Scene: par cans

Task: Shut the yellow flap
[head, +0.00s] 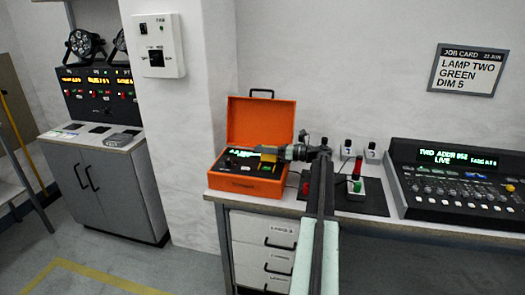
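A small yellow piece (268,154), which looks like the yellow flap, shows over the panel of the open orange case (258,187). It seems raised, but its angle is hard to make out at this size. My gripper (280,152) reaches in from the right over the case, its tip right at the yellow piece. I cannot tell whether they touch or whether the fingers are open or shut. My gripper and arm hide part of the case's right side.
The case's orange lid (260,120) stands open against the wall. Right of it on the bench are a dark mat (372,205) with a red and green button unit (357,184) and a lighting console (460,185). A grey cabinet (110,190) stands at left, with open floor before it.

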